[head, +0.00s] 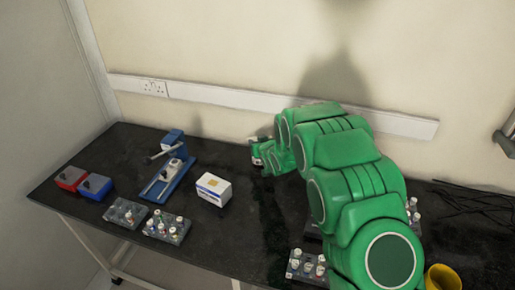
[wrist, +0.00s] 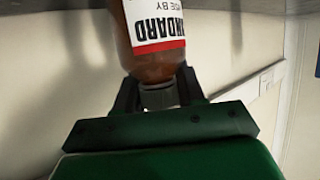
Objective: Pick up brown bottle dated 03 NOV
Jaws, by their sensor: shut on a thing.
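In the wrist view a brown bottle (wrist: 155,66) with a grey cap and a white and red label hangs between my fingers. The label shows "STANDARD" in part and "USE BY"; no date shows. My gripper (wrist: 158,92) is shut on it around the cap end. In the head view my green arm reaches toward the back wall, and my gripper (head: 257,154) is small there, above the back of the bench. The bottle cannot be made out clearly in that view.
The black bench (head: 240,235) holds a white box (head: 213,189), a blue device (head: 168,178), red (head: 71,178) and blue (head: 95,187) boxes at left, and racks of small vials (head: 167,226). A yellow container (head: 442,278) and black cables (head: 470,205) are at right.

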